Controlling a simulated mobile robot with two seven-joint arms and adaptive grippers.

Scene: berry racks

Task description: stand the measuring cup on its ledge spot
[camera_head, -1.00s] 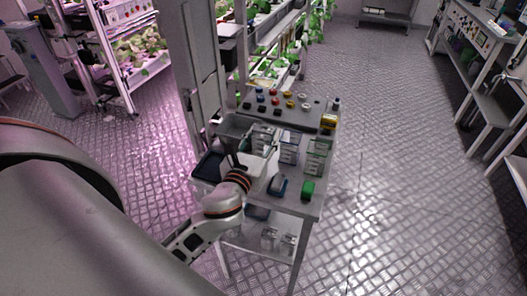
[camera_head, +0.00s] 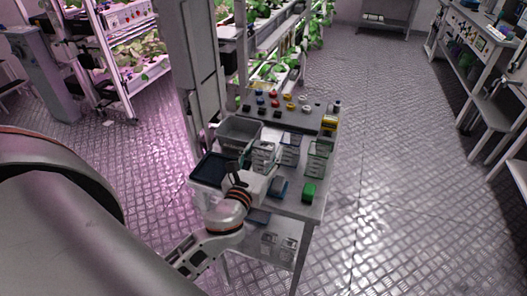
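My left gripper (camera_head: 236,171) is above the front left part of a small grey table (camera_head: 291,206), beside a dark tray (camera_head: 211,166). Its dark fingers are small and partly blend with the things behind, so I cannot tell whether they are open or hold anything. I cannot make out the measuring cup or its ledge spot for sure. A pale, whitish thing (camera_head: 259,186) lies just right of the gripper, partly hidden by my wrist. My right gripper is not in view.
A grey bin (camera_head: 224,132) stands behind the tray. Floor to the right is clear.

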